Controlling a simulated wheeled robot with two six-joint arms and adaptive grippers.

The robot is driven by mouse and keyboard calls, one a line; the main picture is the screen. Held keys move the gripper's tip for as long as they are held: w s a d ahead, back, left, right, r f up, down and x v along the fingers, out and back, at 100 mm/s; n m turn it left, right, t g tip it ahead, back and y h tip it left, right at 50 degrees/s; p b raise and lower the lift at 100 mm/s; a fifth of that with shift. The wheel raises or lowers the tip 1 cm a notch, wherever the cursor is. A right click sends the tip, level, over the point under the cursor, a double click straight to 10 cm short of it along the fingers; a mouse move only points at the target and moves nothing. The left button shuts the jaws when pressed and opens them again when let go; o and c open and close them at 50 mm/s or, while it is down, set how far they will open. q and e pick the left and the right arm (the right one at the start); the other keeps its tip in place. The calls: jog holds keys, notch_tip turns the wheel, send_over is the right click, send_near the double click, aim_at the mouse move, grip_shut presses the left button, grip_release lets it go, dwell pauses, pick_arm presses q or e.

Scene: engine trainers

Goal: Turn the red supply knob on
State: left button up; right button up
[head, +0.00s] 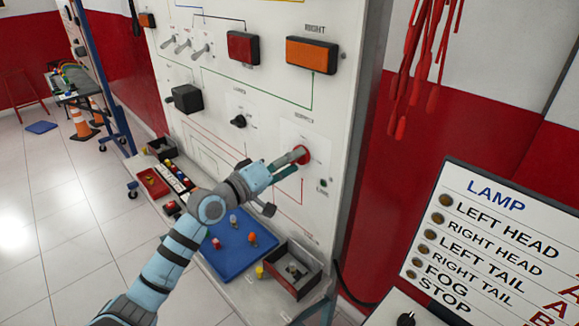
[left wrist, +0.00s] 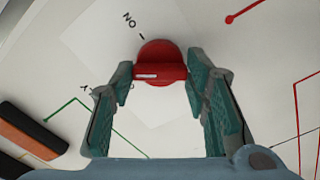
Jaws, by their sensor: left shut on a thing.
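The red supply knob (head: 303,153) is on the lower right of the white panel (head: 270,85). In the left wrist view the knob (left wrist: 161,53) is a red disc with a raised bar. The bar lies across the picture, with a white line on its left half. An "ON" label and a short tick are printed at the disc's upper left; the white line does not point at the tick. My left gripper (head: 290,164) reaches the knob from the left. Its fingers (left wrist: 160,76) are shut on the bar, one at each end. My right gripper is not in view.
A black knob (head: 238,121) and red (head: 243,47) and orange (head: 312,55) lamps are on the panel. Below are a blue mat (head: 228,262) with small coloured parts and an open box (head: 291,270). A lamp chart (head: 490,235) stands at right.

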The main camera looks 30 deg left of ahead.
pick_arm(q)
jog(key=m+b, duration=0.5)
jog(key=m, duration=0.6)
dwell(0.4)
jog(key=o, duration=1.2)
jog(key=v, duration=0.7)
jog(key=shift+s, duration=0.2)
